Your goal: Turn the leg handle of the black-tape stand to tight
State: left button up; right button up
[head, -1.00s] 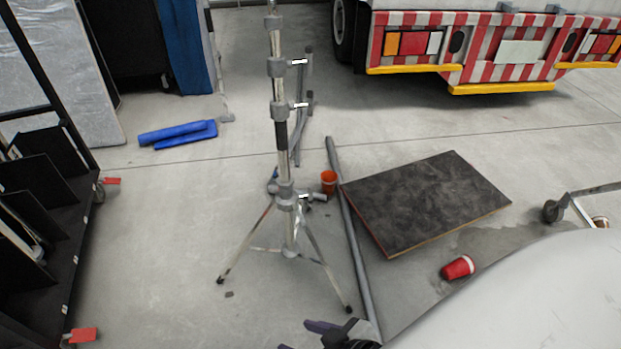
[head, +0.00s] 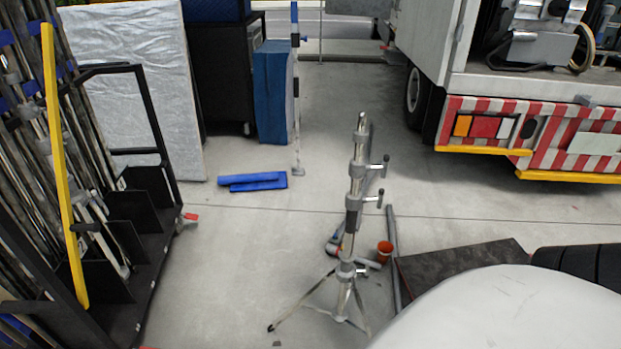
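The black-tape stand (head: 357,185) is a silver tripod stand, upright on the concrete floor right of centre in the head view. A black band (head: 352,219) wraps its column below two side handles. The leg handle (head: 362,271) is a small pale knob on the right side of the collar above the spread legs. It is too small to tell whether it is tight or loose. The lower ends of some legs are cut off or hidden near the bottom edge. Neither gripper is in view, and nothing is seen touching the stand.
A black rack (head: 150,225) of poles fills the left side. The floor left of the stand is clear.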

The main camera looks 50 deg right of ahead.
aim_at(366, 270)
jog(key=u, duration=1.9)
jog(key=k, duration=1.75)
jog(key=z, duration=2.6)
